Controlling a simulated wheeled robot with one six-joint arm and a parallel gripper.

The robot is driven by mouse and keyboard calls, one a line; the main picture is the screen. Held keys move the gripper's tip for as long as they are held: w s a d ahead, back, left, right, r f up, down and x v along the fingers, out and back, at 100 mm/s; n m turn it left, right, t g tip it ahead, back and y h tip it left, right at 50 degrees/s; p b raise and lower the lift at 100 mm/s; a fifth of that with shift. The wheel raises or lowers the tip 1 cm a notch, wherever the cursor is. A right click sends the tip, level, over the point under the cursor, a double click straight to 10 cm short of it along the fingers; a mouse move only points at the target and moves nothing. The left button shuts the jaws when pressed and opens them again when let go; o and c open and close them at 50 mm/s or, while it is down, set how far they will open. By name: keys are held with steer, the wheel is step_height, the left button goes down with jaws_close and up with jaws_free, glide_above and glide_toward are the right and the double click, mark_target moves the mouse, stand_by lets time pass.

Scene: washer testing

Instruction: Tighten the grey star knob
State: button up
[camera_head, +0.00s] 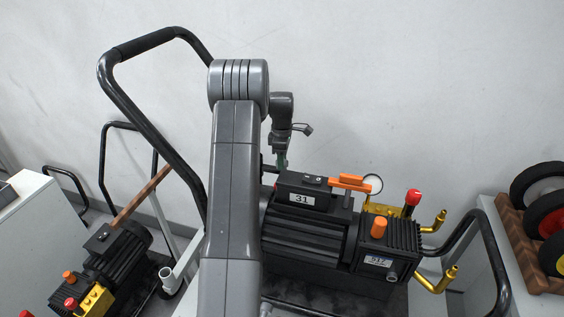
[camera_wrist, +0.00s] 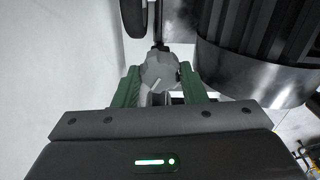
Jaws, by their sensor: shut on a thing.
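The grey star knob (camera_wrist: 160,70) sits in the upper middle of the wrist view, on a dark rod. My gripper (camera_wrist: 158,88) has its two green fingers on either side of the knob and is shut on it. In the head view my gripper (camera_head: 281,160) points down behind the black pump (camera_head: 310,235), left of its label "31". The knob is hidden there by my arm and the pump.
The pump stands on a cart with a black handle (camera_head: 125,85) at left and another at right. An orange handle (camera_head: 350,184), a gauge (camera_head: 373,184), a red-capped valve (camera_head: 412,197) and brass fittings (camera_head: 440,279) are to the right. A second pump (camera_head: 115,255) stands at lower left.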

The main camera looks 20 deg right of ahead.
steer(key=m+b, duration=0.1)
steer(key=m, duration=0.3)
steer(key=shift+m, duration=0.3)
steer(key=m, duration=0.3)
steer(key=shift+m+b, duration=0.3)
steer(key=shift+m, duration=0.1)
steer(key=m, duration=0.4)
steer(key=shift+r, duration=0.1)
steer(key=m, duration=0.4)
steer(key=shift+b, duration=0.3)
steer(key=m, duration=1.3)
steer(key=shift+w+m, duration=0.1)
steer(key=shift+m, duration=0.2)
steer(key=o, duration=1)
